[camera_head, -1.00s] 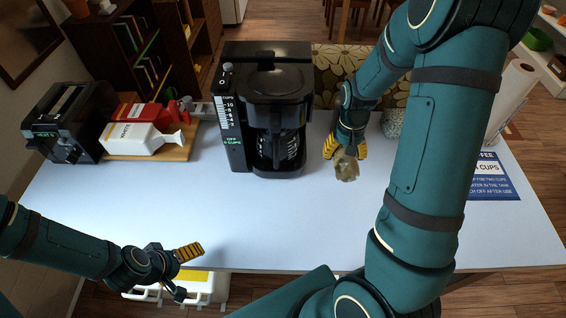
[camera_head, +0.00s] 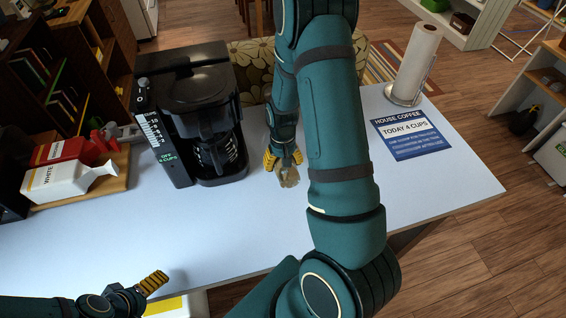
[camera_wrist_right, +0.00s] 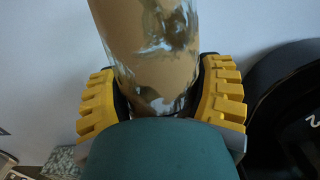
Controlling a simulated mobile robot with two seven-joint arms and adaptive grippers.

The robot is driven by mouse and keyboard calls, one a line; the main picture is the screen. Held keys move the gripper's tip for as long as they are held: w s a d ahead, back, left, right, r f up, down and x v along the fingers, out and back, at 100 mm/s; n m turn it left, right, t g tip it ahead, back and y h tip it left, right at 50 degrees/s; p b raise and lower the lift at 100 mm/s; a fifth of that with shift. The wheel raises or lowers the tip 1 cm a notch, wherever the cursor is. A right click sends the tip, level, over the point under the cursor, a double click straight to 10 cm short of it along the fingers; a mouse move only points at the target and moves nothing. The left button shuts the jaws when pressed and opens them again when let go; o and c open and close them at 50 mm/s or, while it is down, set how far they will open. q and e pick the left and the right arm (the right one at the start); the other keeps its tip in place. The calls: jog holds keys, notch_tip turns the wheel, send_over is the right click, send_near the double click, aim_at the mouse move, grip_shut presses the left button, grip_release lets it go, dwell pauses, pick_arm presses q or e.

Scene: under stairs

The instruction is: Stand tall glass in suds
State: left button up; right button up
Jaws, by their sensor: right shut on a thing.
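A tall glass (camera_wrist_right: 155,60), tan-brown with pale streaks, stands between the yellow fingers of my right gripper (camera_wrist_right: 160,100) in the right wrist view. The gripper is shut on it. In the head view my right gripper (camera_head: 284,160) is just right of the coffee maker, and only a small translucent part of the glass (camera_head: 289,177) shows below the fingers. I cannot tell whether the glass touches the table. My left gripper (camera_head: 147,295) is open and empty at the table's front edge, partly hidden by the frame bottom. No suds show.
The coffee maker (camera_head: 200,110) stands close left of my right gripper. A board (camera_head: 112,182) with a white carton (camera_head: 68,182) and red box is at far left. A sign (camera_head: 410,135) and paper roll (camera_head: 415,60) are right. A white-and-yellow object (camera_head: 168,305) shows beyond the table's front edge.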

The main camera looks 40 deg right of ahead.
jog(key=shift+f, duration=0.3)
jog(key=shift+f, duration=0.15)
jog(key=o, duration=1.3)
